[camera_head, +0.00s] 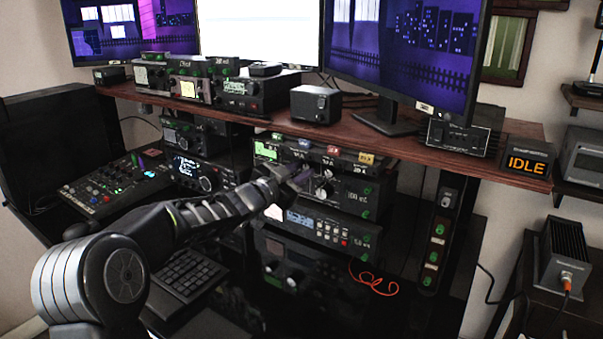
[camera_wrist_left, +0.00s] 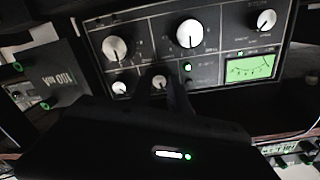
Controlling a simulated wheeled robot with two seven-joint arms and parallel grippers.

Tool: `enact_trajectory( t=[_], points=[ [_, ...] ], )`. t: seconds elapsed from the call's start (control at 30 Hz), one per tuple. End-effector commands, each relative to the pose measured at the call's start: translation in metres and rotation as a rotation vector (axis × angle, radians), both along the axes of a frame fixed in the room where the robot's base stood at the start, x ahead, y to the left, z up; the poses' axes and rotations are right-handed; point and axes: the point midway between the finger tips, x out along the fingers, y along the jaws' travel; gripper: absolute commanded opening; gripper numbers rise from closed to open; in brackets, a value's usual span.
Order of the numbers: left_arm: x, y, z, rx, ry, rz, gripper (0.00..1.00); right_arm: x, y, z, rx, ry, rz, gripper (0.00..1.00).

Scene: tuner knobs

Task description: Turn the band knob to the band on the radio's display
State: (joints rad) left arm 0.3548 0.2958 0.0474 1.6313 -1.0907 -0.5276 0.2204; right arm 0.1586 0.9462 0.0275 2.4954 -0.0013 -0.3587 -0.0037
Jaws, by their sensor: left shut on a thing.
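The tuner (camera_head: 345,172) is a dark box under the wooden shelf, with a lit green meter (camera_head: 266,150) and pale knobs. My left gripper (camera_head: 288,187) is at its front face and hides part of it. In the left wrist view, several white knobs show, among them a large one (camera_wrist_left: 190,32), another (camera_wrist_left: 115,48) and one near the meter (camera_wrist_left: 266,19). My left gripper's fingers (camera_wrist_left: 168,92) are shut at a small lower knob (camera_wrist_left: 158,82), partly hidden. The lettering is too small to tell which is the band knob. My right gripper is not in view.
A radio with a lit display (camera_head: 325,228) is below the tuner, with a red cable (camera_head: 373,282) hanging under it. A wooden shelf (camera_head: 400,145) overhangs the tuner. A keyboard (camera_head: 187,275) lies below my left arm. A sign (camera_head: 527,163) reads IDLE.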

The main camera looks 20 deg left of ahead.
Motion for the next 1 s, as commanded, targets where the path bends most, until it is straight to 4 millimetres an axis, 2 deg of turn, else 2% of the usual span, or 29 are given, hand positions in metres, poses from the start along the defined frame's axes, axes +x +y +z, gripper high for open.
enact_trajectory(
  t=[0.33,0.37,0.6,0.87,1.0],
  points=[
    [0.0,0.0,-0.0008,0.004,0.002,0.0,0.0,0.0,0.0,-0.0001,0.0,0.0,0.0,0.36],
    [0.0,0.0,-0.0008,0.004,0.002,0.0,0.23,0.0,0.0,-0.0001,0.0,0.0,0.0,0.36],
    [0.0,0.0,-0.0004,0.003,0.0,0.0,0.43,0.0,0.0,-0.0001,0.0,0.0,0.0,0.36],
    [-0.0005,0.0,-0.0001,0.003,0.0,0.0,0.43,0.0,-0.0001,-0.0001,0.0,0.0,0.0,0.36],
    [-0.0079,0.0018,0.0003,0.004,0.0,0.0,0.43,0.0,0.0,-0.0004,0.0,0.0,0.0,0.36]
  ],
)
